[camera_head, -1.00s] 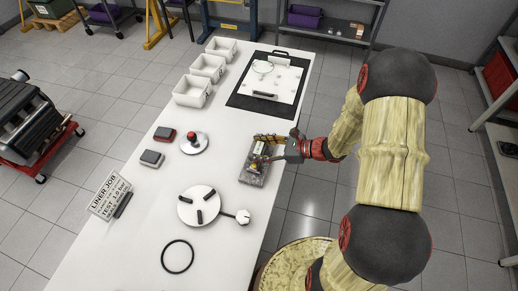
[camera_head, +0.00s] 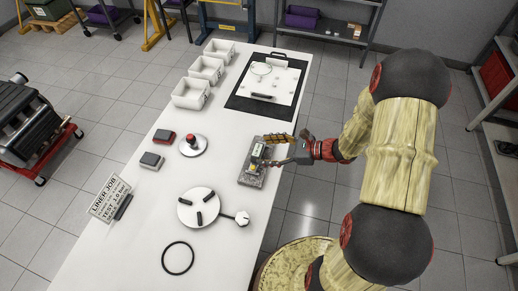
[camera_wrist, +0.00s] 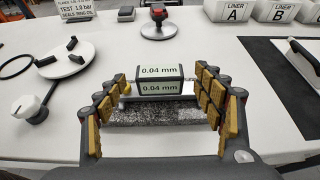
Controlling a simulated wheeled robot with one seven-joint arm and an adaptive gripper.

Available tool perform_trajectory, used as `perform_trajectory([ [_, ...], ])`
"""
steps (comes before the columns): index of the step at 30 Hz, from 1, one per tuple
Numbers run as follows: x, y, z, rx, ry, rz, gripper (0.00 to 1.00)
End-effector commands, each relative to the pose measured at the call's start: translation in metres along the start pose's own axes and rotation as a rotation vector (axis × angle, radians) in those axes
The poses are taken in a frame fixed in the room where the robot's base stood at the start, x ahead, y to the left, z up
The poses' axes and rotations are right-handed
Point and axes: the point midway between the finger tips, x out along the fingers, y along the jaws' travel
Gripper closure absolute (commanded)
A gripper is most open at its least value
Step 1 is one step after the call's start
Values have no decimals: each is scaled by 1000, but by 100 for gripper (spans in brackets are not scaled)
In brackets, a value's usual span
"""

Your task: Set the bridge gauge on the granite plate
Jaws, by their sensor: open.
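The bridge gauge (camera_head: 258,151) sits on the speckled granite plate (camera_head: 250,180) at the right edge of the white table. In the wrist view the gauge (camera_wrist: 160,80) shows two faces reading 0.04 mm above a pale metal bar, and the granite plate (camera_wrist: 150,116) lies beneath it. My gripper (camera_head: 272,150) is open, its padded fingers on either side of the gauge. In the wrist view a gap shows between the gauge body and the right finger; whether the left finger touches the bar's end is unclear. The bar's underside is hidden.
A round white fixture (camera_head: 199,207) with black pads and a side knob, and a black ring (camera_head: 178,257), lie at the front. A red-knobbed disc (camera_head: 193,145) and two small blocks stand left. White bins (camera_head: 192,92) and a black mat (camera_head: 240,101) are farther back.

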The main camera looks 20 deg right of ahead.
Motion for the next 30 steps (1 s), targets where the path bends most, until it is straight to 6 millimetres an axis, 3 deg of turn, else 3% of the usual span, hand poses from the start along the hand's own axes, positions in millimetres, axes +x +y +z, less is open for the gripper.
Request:
perform_trajectory([
  [3, -28, -2, 3, 1, -1, -5, 31],
  [9, -62, -1, 2, 2, -1, -4, 31],
  [15, -79, 0, 1, -1, 0, 1, 31],
  [18, -80, 6, 10, -47, 19, 30, 31],
  [23, -75, 40, 54, -303, 125, 189, 31],
  [30, -92, 116, 121, -921, 368, 506, 31],
])
